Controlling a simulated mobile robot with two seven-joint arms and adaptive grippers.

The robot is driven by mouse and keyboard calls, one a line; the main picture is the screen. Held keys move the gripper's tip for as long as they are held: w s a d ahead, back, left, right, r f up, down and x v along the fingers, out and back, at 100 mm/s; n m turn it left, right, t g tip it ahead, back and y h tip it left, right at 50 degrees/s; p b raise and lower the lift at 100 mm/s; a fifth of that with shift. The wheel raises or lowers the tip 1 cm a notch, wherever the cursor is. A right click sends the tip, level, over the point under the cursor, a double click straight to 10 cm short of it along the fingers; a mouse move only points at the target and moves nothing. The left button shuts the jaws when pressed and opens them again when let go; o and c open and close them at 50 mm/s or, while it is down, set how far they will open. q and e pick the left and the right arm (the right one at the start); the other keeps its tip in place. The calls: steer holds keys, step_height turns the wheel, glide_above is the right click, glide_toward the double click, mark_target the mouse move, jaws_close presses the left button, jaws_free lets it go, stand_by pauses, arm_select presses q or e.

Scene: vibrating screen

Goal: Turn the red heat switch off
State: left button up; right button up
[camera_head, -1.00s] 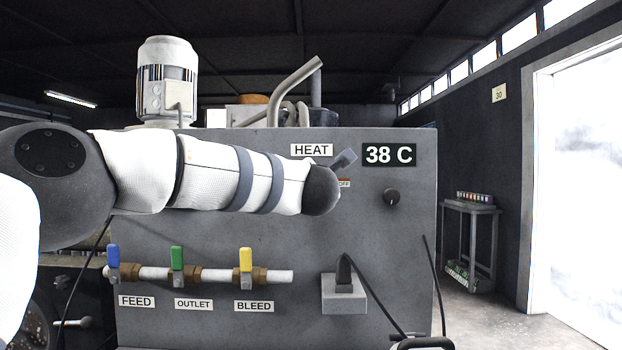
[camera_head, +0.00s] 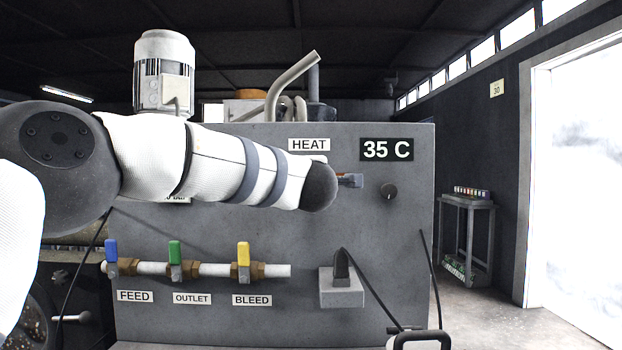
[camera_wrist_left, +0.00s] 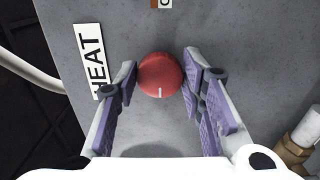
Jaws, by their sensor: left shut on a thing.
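The red heat switch (camera_wrist_left: 160,75) is a round knob on the grey panel in the left wrist view, with a white mark on its edge nearest the wrist. My left gripper (camera_wrist_left: 158,72) has its two purple-padded fingers on either side of the knob, shut on it. The HEAT label (camera_head: 309,144) is above the arm, and the display (camera_head: 387,149) reads 35 C. My right gripper is not in view.
Blue (camera_head: 111,251), green (camera_head: 175,252) and yellow (camera_head: 243,253) valve handles stand on a pipe below my arm. A small black knob (camera_head: 389,191) is right of the gripper. A plug with a cable (camera_head: 341,265) sits low on the panel.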

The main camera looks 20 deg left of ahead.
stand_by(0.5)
arm_select(q)
steer(key=o, duration=1.1)
steer(key=shift+o, duration=0.2)
steer(key=v, duration=1.2)
